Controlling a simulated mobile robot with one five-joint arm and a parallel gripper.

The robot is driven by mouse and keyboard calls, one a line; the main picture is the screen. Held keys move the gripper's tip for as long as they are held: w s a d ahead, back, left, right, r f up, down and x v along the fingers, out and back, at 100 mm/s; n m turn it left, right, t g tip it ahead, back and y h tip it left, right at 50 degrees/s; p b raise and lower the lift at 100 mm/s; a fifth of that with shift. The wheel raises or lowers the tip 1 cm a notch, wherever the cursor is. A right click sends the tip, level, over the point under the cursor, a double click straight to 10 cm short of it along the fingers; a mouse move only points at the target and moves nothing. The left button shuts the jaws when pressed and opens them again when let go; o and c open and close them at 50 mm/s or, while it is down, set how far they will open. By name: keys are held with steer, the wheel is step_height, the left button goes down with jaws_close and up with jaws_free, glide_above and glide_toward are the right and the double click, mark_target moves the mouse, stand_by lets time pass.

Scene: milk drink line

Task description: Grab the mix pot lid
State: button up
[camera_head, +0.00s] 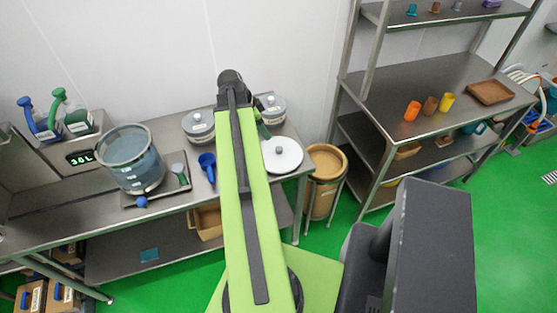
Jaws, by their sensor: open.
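A round pale lid (282,157) with a small dark knob lies on the steel table's right end, to the right of my arm. It looks like the mix pot lid. My green arm reaches up the middle of the picture to a dark joint. A dark and green sliver beside it, left of the lid, seems part of my arm. My gripper's fingertips are hidden behind the arm.
Two lidded steel pots (199,126) (272,108) stand along the table's back. A blue scoop (207,166) lies left of my arm. Blue and green pump bottles (75,115) stand at far left. A tan bin (323,180) and a steel shelf (425,85) are right of the table.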

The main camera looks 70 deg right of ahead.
steer(key=b, duration=0.6)
glide_above(279, 148)
steer(key=w+a, duration=0.2)
step_height(279, 148, down, 8)
steer(key=shift+w+a, duration=0.1)
steer(key=shift+a, duration=0.05)
steer(key=shift+f+b, duration=0.3)
steer(key=shift+b, duration=0.2)
steer(key=shift+s+d+r, duration=0.1)
steer(key=shift+s+d, duration=0.1)
steer(key=b+x, duration=0.4)
steer(key=x, duration=0.1)
steer(key=shift+d+b, duration=0.15)
steer(key=shift+b, duration=0.2)
jaws_close()
